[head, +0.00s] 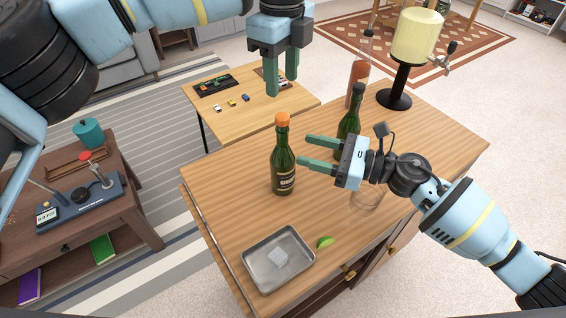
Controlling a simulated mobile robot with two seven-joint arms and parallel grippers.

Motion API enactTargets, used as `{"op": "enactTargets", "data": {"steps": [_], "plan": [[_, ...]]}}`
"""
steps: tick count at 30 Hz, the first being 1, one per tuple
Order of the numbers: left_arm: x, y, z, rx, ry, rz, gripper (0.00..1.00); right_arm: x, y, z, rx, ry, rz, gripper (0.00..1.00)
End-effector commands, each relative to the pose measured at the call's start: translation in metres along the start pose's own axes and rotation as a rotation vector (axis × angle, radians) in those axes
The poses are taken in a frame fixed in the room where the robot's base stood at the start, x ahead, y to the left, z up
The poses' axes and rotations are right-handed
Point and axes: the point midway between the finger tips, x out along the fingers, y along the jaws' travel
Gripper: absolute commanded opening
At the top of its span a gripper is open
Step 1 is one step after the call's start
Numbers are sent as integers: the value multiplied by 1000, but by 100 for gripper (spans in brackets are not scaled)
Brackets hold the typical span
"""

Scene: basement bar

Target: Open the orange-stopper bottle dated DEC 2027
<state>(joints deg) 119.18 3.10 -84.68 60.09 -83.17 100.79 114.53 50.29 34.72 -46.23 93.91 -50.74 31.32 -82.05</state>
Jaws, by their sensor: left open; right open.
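A dark green bottle (283,172) with an orange stopper (283,120) stands upright on the wooden bar counter. Its dark label is too small to read for a date. My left gripper (281,93) is open and empty, pointing down above and behind the stopper in the picture, apart from it. My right gripper (302,151) is open and empty, just right of the bottle at neck and shoulder height, its fingers pointing left towards it. I see no clear contact.
On the counter (225,205) are a metal tray (250,278) with a clear block, a lime wedge (325,242), a glass (367,203) under my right gripper, a reddish bottle (356,80) and a tap tower (398,85). A low table (230,115) stands behind.

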Motion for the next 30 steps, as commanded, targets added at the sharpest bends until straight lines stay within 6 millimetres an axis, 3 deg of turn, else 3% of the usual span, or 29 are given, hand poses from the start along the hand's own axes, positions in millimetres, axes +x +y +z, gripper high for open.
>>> {"op": "enactTargets", "data": {"steps": [15, 27, 30], "plan": [[0, 0, -1, 2, 3, -1, 44, 65, 0, 2, 0, -2, -1, 50], [0, 0, -1, 3, 3, -1, 44, 72, 0, 1, 1, -1, -1, 50], [0, 0, -1, 3, 3, -1, 44, 72, 0, 1, 1, -1, -1, 39]]}}
